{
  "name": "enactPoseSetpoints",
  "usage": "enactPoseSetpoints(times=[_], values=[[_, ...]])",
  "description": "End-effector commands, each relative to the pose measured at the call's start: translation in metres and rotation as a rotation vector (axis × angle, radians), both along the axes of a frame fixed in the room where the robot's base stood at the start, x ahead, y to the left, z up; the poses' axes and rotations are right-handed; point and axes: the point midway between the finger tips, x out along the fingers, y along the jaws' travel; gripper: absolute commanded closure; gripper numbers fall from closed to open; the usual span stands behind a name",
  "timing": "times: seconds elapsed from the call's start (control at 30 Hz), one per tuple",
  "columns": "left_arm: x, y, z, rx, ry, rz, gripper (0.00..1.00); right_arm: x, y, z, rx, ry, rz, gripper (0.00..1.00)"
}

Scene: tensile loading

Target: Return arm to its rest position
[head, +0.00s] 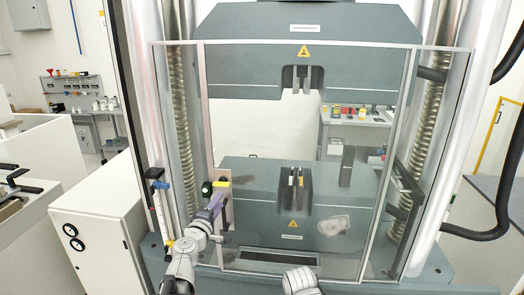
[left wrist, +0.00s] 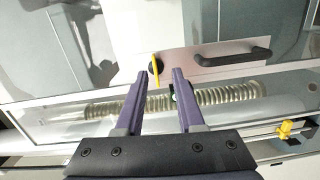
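My left gripper (head: 216,203) is at the left edge of the machine's clear front door (head: 270,140), just below a black knob with a yellow lever (head: 220,182). In the left wrist view its two purple fingers (left wrist: 159,75) are apart with nothing held between them. The black knob with the yellow lever (left wrist: 156,68) shows just beyond and between the fingertips. A dark door handle (left wrist: 232,58) lies to the right of the fingers. I cannot tell whether a finger touches the door. My right gripper is not in view; a pale arm link of mine shows at the bottom.
The testing machine has an upper grip (head: 302,78) and a lower grip (head: 295,190) behind the door. Ridged screw columns (head: 180,130) stand at both sides. A white cabinet (head: 95,235) stands at the left. A blue-and-yellow fitting (head: 160,200) is left of my gripper.

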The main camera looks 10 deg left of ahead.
Motion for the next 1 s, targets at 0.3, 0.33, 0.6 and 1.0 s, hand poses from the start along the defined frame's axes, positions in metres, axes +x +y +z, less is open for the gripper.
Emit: enactPoseSetpoints(times=[0.3, 0.33, 0.6, 1.0], values=[[-0.067, -0.174, -0.118, 0.52, 0.193, -0.603, 0.62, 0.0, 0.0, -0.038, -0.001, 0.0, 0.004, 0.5], [-0.079, -0.186, -0.133, 0.575, 0.223, -0.663, 0.62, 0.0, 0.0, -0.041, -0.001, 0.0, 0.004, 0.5], [-0.202, -0.213, -0.266, 1.113, 0.615, -1.142, 0.62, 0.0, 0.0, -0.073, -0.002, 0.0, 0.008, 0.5], [-0.28, -0.157, -0.305, 1.492, 1.045, -1.314, 0.62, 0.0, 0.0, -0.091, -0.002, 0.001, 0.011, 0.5]])
